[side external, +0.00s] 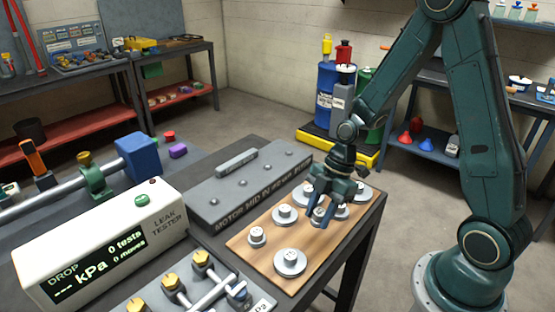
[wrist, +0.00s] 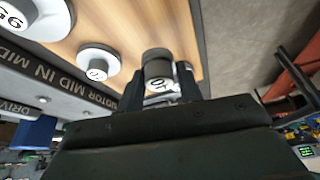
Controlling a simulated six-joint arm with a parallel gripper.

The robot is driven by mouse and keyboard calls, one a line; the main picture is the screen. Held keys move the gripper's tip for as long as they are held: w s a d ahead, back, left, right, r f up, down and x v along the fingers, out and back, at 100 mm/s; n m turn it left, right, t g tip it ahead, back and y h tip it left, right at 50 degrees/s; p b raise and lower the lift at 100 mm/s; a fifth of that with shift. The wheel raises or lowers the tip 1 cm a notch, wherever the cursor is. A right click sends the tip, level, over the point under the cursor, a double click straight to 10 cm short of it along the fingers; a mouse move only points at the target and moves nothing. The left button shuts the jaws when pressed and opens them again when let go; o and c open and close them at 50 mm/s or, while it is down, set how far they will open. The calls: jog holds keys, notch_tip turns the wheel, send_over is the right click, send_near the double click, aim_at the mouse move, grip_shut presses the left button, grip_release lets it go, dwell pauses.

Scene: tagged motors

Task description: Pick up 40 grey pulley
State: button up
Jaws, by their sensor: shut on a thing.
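The 40 grey pulley (wrist: 157,68) is a small grey and white disc with a hub, and its label reads as 40 in the wrist view. My gripper (wrist: 162,92) is shut on its hub, one dark finger on each side. In the side view my gripper (side external: 319,213) points down over the middle of the wooden board (side external: 262,246), with the pulley mostly hidden between the fingers. I cannot tell whether the pulley touches the board.
The grey motor block (side external: 245,188) lies left of the board. A white leak tester (side external: 100,245) stands farther left.

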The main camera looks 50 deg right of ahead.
aim_at(319, 212)
notch_tip(319, 212, up, 15)
dwell(0.5)
jog(key=shift+f, duration=0.1)
dwell(0.4)
